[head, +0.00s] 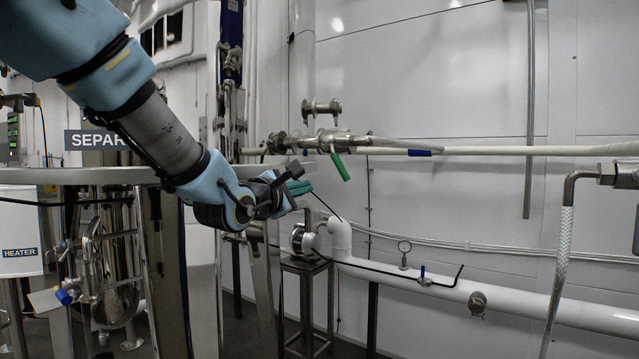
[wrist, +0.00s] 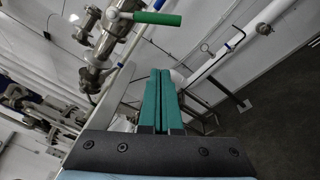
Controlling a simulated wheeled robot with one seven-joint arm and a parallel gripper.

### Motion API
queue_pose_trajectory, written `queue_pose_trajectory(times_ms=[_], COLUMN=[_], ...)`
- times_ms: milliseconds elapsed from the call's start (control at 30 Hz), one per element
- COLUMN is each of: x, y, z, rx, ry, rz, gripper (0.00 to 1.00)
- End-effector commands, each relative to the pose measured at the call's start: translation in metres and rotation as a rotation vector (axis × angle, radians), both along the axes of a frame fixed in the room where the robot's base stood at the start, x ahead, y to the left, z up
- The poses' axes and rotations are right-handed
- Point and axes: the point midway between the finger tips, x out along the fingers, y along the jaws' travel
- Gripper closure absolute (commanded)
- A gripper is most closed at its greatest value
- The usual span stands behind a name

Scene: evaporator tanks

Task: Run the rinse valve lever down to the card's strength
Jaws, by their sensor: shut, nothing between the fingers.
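A green-handled valve lever (head: 340,167) hangs slanting down from a steel valve on the horizontal pipe in the head view. The green handle (wrist: 157,18) also shows at the top of the wrist view, attached to the steel valve body. I cannot tell from any label whether this is the rinse valve. My gripper (head: 305,187) is shut and empty, to the left of and slightly below the green lever in the picture, apart from it. Its green fingers (wrist: 166,72) lie together in the wrist view, below the handle. No card with a readable strength is visible.
A braided hose (head: 560,265) hangs at right.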

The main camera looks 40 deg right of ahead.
Motion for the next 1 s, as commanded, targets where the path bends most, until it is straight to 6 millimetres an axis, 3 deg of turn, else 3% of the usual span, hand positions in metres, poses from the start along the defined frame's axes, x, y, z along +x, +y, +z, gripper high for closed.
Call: queue_pose_trajectory(times_ms=[500, 700, 1000], x=[0.033, 0.008, 0.0], y=[-0.089, -0.086, -0.085], z=[0.006, 0.019, 0.02], rx=[0.002, 0.002, 0.002], ry=[-0.002, -0.005, -0.004], rz=[-0.004, -0.002, -0.001], gripper=[1.0, 1.0, 1.0])
